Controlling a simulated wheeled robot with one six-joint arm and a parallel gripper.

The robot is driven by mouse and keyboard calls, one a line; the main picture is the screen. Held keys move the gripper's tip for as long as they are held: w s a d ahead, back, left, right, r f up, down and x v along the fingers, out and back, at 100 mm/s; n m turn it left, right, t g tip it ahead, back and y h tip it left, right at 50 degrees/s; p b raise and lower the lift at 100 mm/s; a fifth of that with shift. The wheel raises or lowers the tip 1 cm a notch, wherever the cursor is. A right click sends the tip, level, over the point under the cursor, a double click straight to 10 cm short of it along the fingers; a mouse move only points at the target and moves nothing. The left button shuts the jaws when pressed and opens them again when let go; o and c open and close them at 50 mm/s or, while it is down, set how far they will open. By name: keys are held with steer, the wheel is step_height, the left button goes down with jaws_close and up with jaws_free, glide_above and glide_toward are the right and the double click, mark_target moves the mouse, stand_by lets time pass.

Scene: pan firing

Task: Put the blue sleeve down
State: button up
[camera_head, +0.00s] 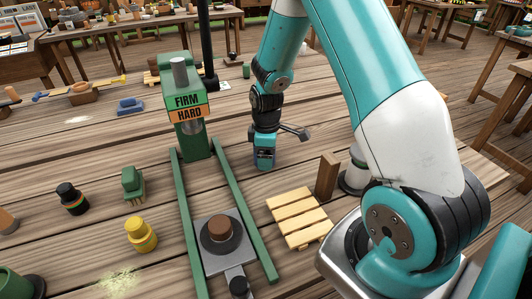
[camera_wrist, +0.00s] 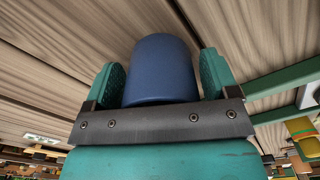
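The blue sleeve (camera_wrist: 160,70) is a dark blue, rounded cylinder in the wrist view. It sits between the two green fingers of my gripper (camera_wrist: 163,80), which lie close against its sides. In the head view my gripper (camera_head: 265,152) points down at the table right of the green press frame, with a bit of the blue sleeve (camera_head: 265,155) showing between its fingers. The sleeve's lower end is low over the planks; I cannot tell whether it touches them.
The green press (camera_head: 193,140) labelled FIRM HARD has long rails and a plate (camera_head: 222,262) with a brown disc (camera_head: 220,230). A slatted wooden pallet (camera_head: 298,216) and a brown block (camera_head: 327,177) stand right. A yellow bottle (camera_head: 141,236) stands left.

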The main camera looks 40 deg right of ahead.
steer(key=shift+o, duration=0.6)
steer(key=shift+r, duration=0.15)
steer(key=shift+r, duration=0.25)
step_height(320, 180, up, 11)
steer(key=s+a+r+y, duration=0.1)
steer(key=s+a+r, duration=0.2)
steer(key=a, duration=0.3)
steer(key=s+a+r, duration=0.3)
steer(key=a+r, duration=0.1)
steer(key=a, duration=0.1)
steer(key=s+a+r+m+y, duration=0.1)
steer(key=s+a+r, duration=0.1)
steer(key=s+a, duration=0.4)
steer(key=s+a+r+m+y, duration=0.1)
steer(key=s+a, duration=0.4)
steer(key=s, duration=0.5)
steer(key=shift+a+r+y, duration=0.4)
steer(key=shift+r+y, duration=0.2)
steer(key=shift+r, duration=0.3)
